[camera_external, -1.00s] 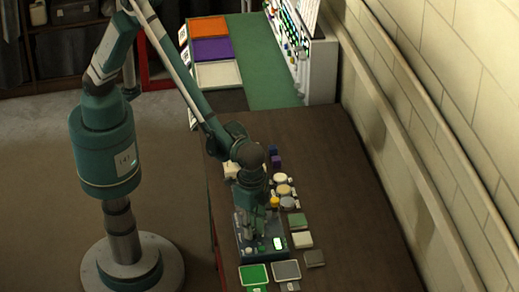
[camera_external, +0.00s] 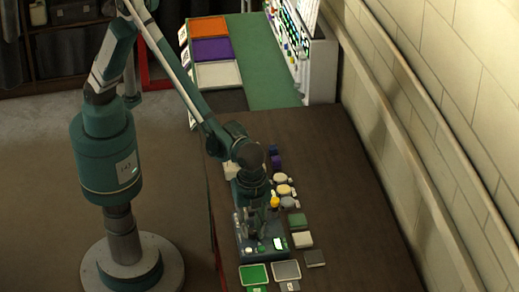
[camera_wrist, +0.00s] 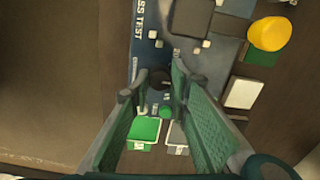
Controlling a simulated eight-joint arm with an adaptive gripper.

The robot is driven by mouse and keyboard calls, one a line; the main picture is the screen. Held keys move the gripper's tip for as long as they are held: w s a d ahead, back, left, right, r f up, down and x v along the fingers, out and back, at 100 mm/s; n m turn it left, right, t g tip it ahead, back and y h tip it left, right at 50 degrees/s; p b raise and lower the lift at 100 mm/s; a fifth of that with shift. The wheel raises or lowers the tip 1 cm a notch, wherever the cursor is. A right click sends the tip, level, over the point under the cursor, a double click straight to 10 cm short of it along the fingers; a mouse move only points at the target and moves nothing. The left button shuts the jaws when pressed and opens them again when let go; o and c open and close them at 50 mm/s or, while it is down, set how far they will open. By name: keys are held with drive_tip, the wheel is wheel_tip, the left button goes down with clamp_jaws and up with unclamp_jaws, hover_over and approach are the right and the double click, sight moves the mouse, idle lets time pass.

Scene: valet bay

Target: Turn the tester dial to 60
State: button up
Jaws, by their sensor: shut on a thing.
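The tester is a blue box on the brown table, seen in the external view (camera_external: 243,252) with a small lit display (camera_external: 280,243) at its right. In the wrist view its blue panel (camera_wrist: 146,60) bears white lettering, partly readable as "SS TEST". My gripper (camera_external: 254,236) points down over the tester. In the wrist view my gripper (camera_wrist: 154,82) has its two green-padded fingers around a dark round dial (camera_wrist: 158,77). The fingers are shut on it and partly hide it. The dial's scale and its setting cannot be read.
A green tray (camera_external: 254,274) and a grey tray (camera_external: 286,270) lie in front of the tester. A yellow round object (camera_wrist: 270,33) and several small blocks and pads stand close to its right. The table's right side is clear up to the wall.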

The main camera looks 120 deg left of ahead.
sight(252, 233)
idle(0.4)
drive_tip(key=o, duration=0.9)
drive_tip(key=shift+r, duration=6)
drive_tip(key=shift+r, duration=0.1)
